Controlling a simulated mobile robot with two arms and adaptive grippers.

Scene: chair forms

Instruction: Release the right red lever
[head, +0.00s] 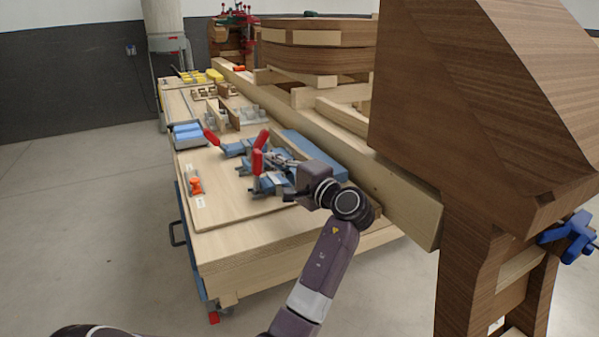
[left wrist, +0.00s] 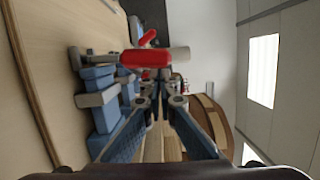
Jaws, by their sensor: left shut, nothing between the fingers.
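Several red lever handles rise from the blue-grey clamps on the workbench. In the head view, one upright red lever (head: 257,161) is at the right, closest to my gripper. A tilted red lever (head: 262,138) shows just behind it, and another red lever (head: 211,137) leans at the left. My left gripper (head: 289,196) is shut and empty, just right of the upright lever and low by its clamp. In the left wrist view, its fingers (left wrist: 160,82) converge just below a large red lever (left wrist: 145,58); whether they touch cannot be told. My right gripper is not in view.
A long wooden beam (head: 400,195) and a large dark wooden form (head: 450,110) stand to the right. The bench's front left surface is clear.

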